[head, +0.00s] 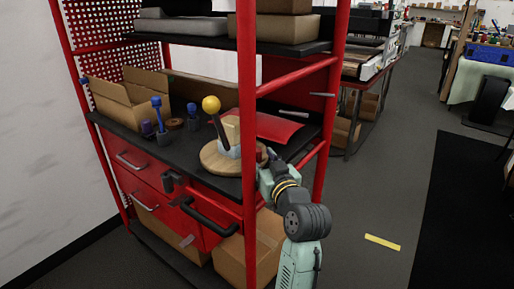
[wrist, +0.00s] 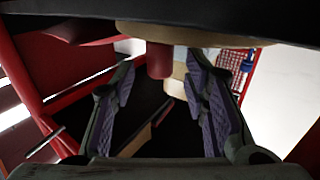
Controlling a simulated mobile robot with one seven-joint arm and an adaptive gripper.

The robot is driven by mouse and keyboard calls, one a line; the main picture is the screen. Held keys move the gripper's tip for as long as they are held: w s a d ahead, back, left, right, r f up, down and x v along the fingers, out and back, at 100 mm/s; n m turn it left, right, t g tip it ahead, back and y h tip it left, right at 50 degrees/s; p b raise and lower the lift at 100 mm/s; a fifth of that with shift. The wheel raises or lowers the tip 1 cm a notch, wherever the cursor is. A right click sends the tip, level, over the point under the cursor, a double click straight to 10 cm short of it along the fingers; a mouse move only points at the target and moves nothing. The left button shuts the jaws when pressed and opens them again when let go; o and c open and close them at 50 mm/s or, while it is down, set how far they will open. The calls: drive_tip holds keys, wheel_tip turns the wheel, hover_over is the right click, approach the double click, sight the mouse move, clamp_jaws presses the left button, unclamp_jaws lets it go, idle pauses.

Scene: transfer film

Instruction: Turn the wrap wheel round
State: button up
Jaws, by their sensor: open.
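The wrap wheel is likely the round pale wooden disc (head: 214,160) on the black bench top of the red cart, with a grey block and an upright wooden piece on it. In the wrist view the disc's edge (wrist: 135,29) runs along the top. A red cylindrical peg (wrist: 159,62) sticks out from it. My gripper (head: 265,168) is at the disc's right side, partly hidden by the cart's front post. In the wrist view my gripper (wrist: 163,68) is open, with the peg showing between its fingertips. I cannot tell whether either finger touches it.
A yellow ball (head: 211,104) tops a dark lever by the disc. Red cart posts (head: 250,220) stand close to my arm. An open cardboard box (head: 125,98) and blue-handled tools (head: 157,115) are at the left of the bench. A red curved panel (head: 268,127) lies behind.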

sight(259, 154)
drive_tip(key=shift+x, duration=1.5)
clamp_jaws()
